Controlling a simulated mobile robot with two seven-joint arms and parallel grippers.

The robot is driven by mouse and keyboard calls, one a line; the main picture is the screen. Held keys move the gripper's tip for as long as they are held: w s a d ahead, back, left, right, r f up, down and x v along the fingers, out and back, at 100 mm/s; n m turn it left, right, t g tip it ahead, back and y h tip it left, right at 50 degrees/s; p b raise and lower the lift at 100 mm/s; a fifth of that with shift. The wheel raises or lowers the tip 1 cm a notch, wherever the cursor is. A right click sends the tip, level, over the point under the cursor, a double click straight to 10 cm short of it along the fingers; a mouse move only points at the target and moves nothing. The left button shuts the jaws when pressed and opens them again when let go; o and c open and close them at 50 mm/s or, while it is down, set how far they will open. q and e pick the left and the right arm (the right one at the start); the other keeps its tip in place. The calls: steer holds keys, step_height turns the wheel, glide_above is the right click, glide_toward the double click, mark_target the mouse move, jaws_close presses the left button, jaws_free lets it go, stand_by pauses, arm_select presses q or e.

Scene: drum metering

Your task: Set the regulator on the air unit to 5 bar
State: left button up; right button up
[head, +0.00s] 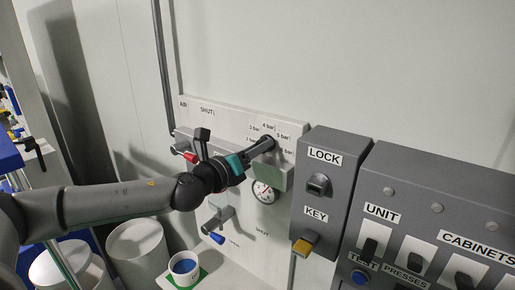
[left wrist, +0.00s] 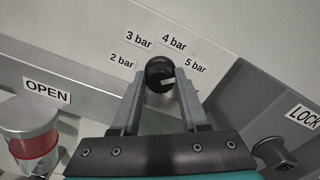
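The regulator knob (left wrist: 159,70) is round and black with a pale mark on its lower right. It sits below an arc of labels reading 2, 3, 4 and 5 bar, on the air unit (head: 206,124). My left gripper (left wrist: 161,82) has one finger on each side of the knob, and both tips appear to touch it. In the head view the left gripper (head: 266,144) hides most of the knob. A round white gauge (head: 263,191) with a red mark shows below it; its reading is too small to tell. My right gripper is not in view.
A grey box with LOCK and KEY labels (head: 324,157) stands close right of the regulator. A red-handled valve (head: 187,155) is at the left, and a blue-tipped lever (head: 215,236) is lower. A white cup (head: 184,268) stands below.

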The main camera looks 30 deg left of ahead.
arm_select(q)
steer(key=o, duration=0.4)
steer(key=shift+o, duration=0.2)
steer(key=shift+s, duration=0.1)
steer(key=s+a+b, duration=0.1)
steer(key=s+b, duration=0.4)
steer(key=s, duration=1)
steer(key=shift+b, duration=0.4)
steer(key=shift+a, duration=0.1)
